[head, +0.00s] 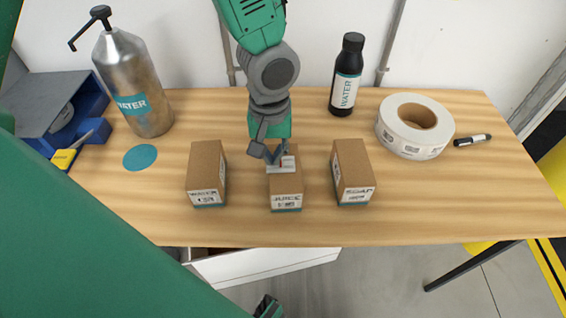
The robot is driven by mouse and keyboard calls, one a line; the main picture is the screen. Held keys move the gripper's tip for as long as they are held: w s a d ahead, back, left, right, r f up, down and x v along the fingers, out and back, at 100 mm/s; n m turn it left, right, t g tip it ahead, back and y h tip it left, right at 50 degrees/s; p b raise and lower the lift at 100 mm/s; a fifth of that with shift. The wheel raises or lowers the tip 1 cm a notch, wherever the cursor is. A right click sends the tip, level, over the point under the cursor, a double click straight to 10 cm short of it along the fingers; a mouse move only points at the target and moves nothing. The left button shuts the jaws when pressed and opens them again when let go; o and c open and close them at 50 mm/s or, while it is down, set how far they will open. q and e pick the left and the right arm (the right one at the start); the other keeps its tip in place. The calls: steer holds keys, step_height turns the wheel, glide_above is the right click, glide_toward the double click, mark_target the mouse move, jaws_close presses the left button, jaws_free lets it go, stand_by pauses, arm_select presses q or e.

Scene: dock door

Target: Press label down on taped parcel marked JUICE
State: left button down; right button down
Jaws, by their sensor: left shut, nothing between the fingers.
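The parcel marked JUICE (287,190) is a brown box in the middle of a row of three, near the table's front edge. A teal band runs along the bottom of its front. A white label (288,168) with a small red mark lies on its top, partly hidden by the gripper. My left gripper (274,158) points down over this parcel, shut and empty, with its tips at the label. I cannot tell whether they touch it.
The WATER parcel (207,172) stands left, the SOAP parcel (353,172) right. Behind are a metal WATER bottle (135,85), a black WATER bottle (346,85), a label roll (395,138) and a marker (472,140). A blue disc (140,157) lies left. The wooden table (440,200) is clear front right.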

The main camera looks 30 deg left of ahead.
arm_select(q)
steer(key=shift+a+f, duration=0.1)
steer(key=shift+f, duration=0.2)
steer(key=shift+f, duration=0.25)
steer(key=shift+r, duration=0.1)
stand_by(0.3)
step_height(320, 180, up, 7)
steer(key=p, duration=0.7)
stand_by(0.3)
